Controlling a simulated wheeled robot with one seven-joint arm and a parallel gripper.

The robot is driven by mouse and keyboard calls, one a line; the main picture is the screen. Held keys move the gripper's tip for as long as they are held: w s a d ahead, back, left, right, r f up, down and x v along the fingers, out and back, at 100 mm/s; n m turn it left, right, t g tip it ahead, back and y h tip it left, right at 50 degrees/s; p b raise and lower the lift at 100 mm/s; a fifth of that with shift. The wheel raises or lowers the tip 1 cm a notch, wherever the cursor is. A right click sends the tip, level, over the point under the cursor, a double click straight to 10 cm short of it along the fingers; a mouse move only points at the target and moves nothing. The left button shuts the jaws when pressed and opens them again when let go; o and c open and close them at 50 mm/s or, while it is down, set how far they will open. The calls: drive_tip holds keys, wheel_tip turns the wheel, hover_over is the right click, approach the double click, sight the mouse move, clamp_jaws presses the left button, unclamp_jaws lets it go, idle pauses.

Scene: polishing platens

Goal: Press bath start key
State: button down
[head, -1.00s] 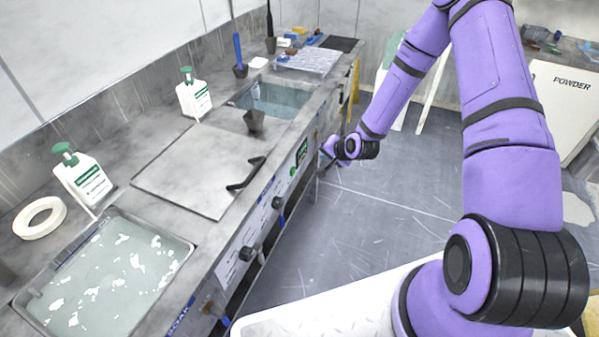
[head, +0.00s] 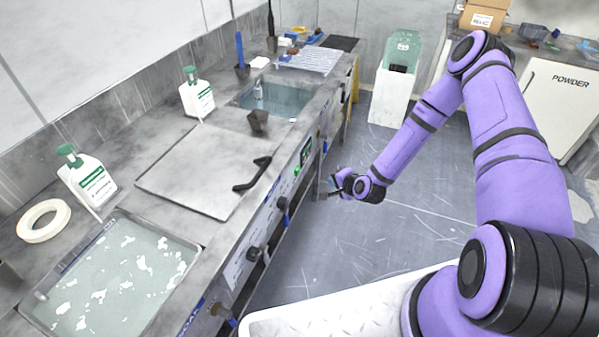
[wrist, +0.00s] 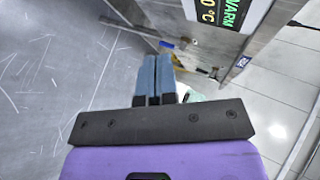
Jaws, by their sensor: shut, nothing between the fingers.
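The bath's front panel (head: 262,215) runs along the bench front. It carries a dark display with green text (head: 306,151) and a small green spot (head: 297,170) below it, which may be the start key; it is too small to be sure. In the wrist view the display (wrist: 222,12) reads "WARM" and "0 °C", cut off at the top edge. No key can be clearly made out there. My gripper (head: 325,193) is in front of the panel, over the floor side. In the wrist view its blue-grey fingers (wrist: 157,60) are together and empty.
A lidded bath with a black handle (head: 252,174), an open water bath (head: 285,98) and a foamy bath (head: 110,275) are set in the bench. Dark knobs (head: 254,252) and blue taps (head: 283,203) stick out from the front. The grey floor (head: 350,240) beside it is clear.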

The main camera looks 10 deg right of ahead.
drive_tip(key=shift+a, duration=0.15)
drive_tip(key=w+a, duration=0.5)
drive_tip(key=a, duration=0.2)
idle(0.3)
drive_tip(key=shift+w, duration=0.1)
idle(1.9)
drive_tip(key=shift+w+a, duration=0.2)
drive_tip(key=shift+a, duration=0.1)
drive_tip(key=shift+w+a, duration=0.35)
drive_tip(key=shift+a, duration=0.05)
idle(1.0)
idle(0.3)
drive_tip(key=shift+s+d, duration=0.6)
drive_tip(key=shift+d, duration=0.15)
drive_tip(key=shift+s+d, duration=0.75)
drive_tip(key=shift+d, duration=0.25)
drive_tip(key=shift+s+d, duration=0.7)
drive_tip(key=shift+d, duration=0.3)
